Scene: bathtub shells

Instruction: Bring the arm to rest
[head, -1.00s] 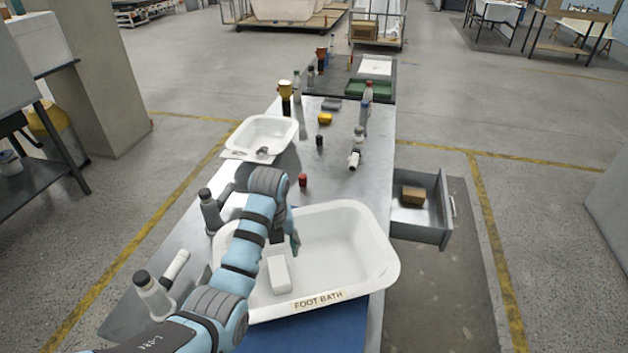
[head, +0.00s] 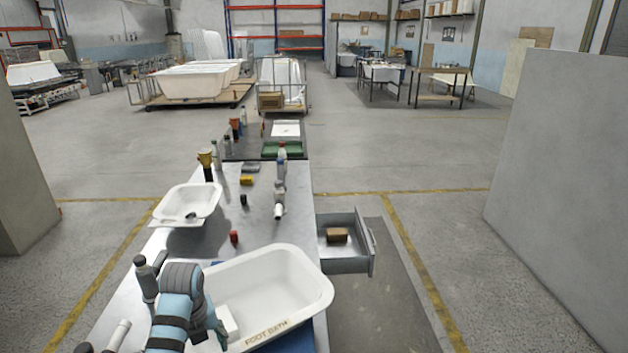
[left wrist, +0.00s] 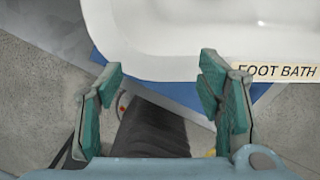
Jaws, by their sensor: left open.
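My left arm comes in from the lower left of the head view, and a small teal part of my left gripper (head: 217,332) shows beside the foot bath's near left part. In the left wrist view my left gripper (left wrist: 162,78) is open and empty, its teal fingers wide apart. The foot bath's white rim (left wrist: 160,60) lies beyond the fingertips, with the blue mat (left wrist: 170,98) and floor below. The white foot bath (head: 290,262) stands on the bench with its label facing the near side. A white block (head: 229,321) in it is partly hidden by my arm. My right gripper is not in view.
A smaller white basin (head: 185,205) stands farther along the bench. A red cap-like piece (head: 234,237) and several bottles stand beyond. An open drawer (head: 345,262) with a brown block juts out right.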

